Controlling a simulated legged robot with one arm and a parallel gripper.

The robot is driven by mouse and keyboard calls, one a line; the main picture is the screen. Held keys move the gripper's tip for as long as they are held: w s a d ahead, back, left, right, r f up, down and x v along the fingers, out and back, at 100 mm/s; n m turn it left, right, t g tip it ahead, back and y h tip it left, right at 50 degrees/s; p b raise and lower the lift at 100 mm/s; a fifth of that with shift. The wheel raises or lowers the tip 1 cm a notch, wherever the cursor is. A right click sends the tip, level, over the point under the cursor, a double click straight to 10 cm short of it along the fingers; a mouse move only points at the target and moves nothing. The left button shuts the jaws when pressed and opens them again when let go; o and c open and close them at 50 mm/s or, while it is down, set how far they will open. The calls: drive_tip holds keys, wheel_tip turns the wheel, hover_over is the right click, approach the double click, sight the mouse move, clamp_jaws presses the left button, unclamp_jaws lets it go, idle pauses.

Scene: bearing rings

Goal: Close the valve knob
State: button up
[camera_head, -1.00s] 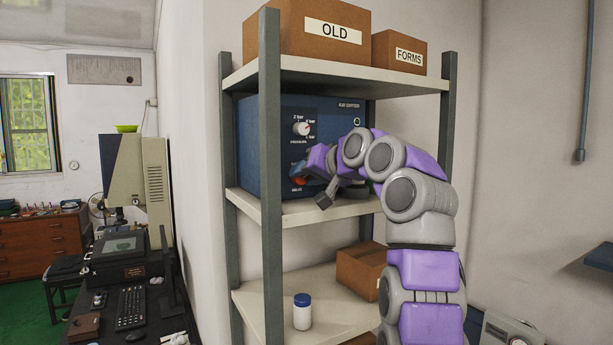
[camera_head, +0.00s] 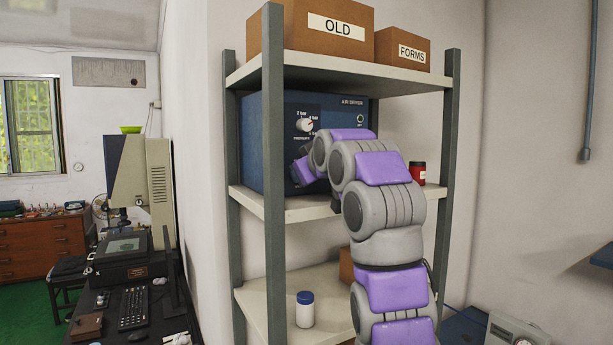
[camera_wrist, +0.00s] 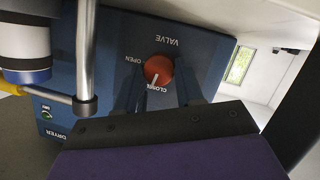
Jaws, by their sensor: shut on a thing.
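The red valve knob (camera_wrist: 159,70) is on the blue air dryer panel (camera_wrist: 205,55), under the word VALVE in the wrist view. Its white pointer line is toward the CLOSED label, away from OPEN. My gripper (camera_wrist: 158,92) has its dark fingers on either side of the knob and is shut on it. In the head view, the air dryer (camera_head: 262,150) stands on the middle shelf, and my gripper (camera_head: 302,174) is at its lower front. My arm hides the valve knob there.
A pale pressure knob (camera_head: 305,125) sits higher on the panel. Shelf posts (camera_head: 274,200) stand in front at left and at right (camera_head: 449,170). A red jar (camera_head: 418,172) stands right of my arm. A white bottle (camera_head: 305,309) is on the lower shelf.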

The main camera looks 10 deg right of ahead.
drive_tip(key=shift+f+n+t+h+b, duration=0.3)
drive_tip(key=shift+n+b, duration=0.05)
drive_tip(key=shift+n, duration=0.45)
drive_tip(key=o, duration=1)
drive_tip(key=shift+a+r, duration=0.1)
drive_tip(key=shift+o, duration=0.2)
drive_tip(key=shift+r, duration=0.1)
drive_tip(key=shift+s+r, duration=0.2)
drive_tip(key=shift+s, duration=0.35)
drive_tip(key=b+v, duration=0.1)
drive_tip(key=v, duration=1.5)
drive_tip(key=shift+b, duration=0.4)
